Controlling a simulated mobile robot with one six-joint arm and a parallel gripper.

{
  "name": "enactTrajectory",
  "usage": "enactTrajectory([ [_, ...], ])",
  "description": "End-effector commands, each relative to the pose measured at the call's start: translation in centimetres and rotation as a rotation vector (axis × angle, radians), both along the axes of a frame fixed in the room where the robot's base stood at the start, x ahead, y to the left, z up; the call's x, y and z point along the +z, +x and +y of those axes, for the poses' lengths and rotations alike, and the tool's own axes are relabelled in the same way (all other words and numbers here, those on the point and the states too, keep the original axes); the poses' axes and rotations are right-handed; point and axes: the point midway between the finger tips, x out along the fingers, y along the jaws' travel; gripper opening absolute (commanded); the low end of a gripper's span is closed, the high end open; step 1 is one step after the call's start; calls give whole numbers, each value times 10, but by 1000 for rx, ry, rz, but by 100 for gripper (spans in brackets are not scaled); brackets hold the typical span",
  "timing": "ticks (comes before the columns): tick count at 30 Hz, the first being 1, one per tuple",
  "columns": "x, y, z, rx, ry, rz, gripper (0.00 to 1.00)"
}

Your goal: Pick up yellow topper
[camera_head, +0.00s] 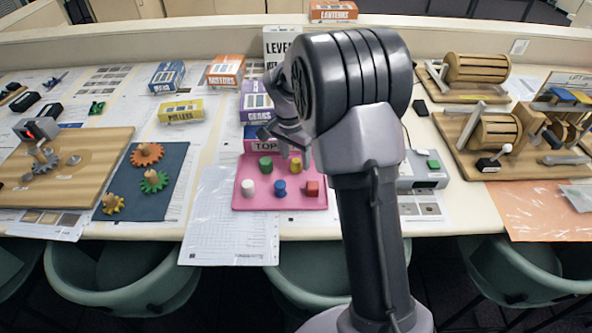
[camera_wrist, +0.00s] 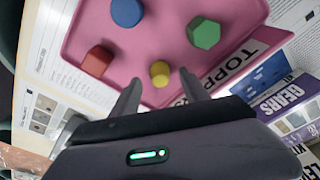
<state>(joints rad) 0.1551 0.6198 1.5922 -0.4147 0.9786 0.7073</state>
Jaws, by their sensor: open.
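The yellow topper (camera_head: 296,164) stands on the pink tray (camera_head: 238,203), at its back right; it also shows in the wrist view (camera_wrist: 160,74). My gripper (camera_wrist: 159,83) is open, and its two fingertips point at the yellow topper, one on each side in the picture. Nothing is between the fingers that I can see held. In the head view my gripper (camera_head: 288,150) is over the back of the tray, partly hidden by my arm. I cannot tell the exact height between the fingertips and the topper.
A green topper (camera_wrist: 203,33), a red topper (camera_wrist: 97,61) and a blue topper (camera_wrist: 127,11) stand around it. A white topper (camera_head: 248,187) is at the tray's left. The purple gears box (camera_head: 257,105) stands behind the tray. A blue mat with gears (camera_head: 150,180) lies to the left.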

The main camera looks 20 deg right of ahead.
Motion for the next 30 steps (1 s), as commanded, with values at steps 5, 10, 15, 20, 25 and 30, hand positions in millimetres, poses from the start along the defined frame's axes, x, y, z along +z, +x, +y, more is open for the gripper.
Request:
enactTrajectory([
  [5,-19,1,-3,0,0,0,53],
  [10,-18,1,-2,0,0,0,42],
  [15,-17,1,-2,0,0,0,8],
  [20,-18,1,-2,0,0,0,0],
  [25,-16,1,-2,0,0,0,0],
  [30,-2,2,-2,0,0,-1,0],
])
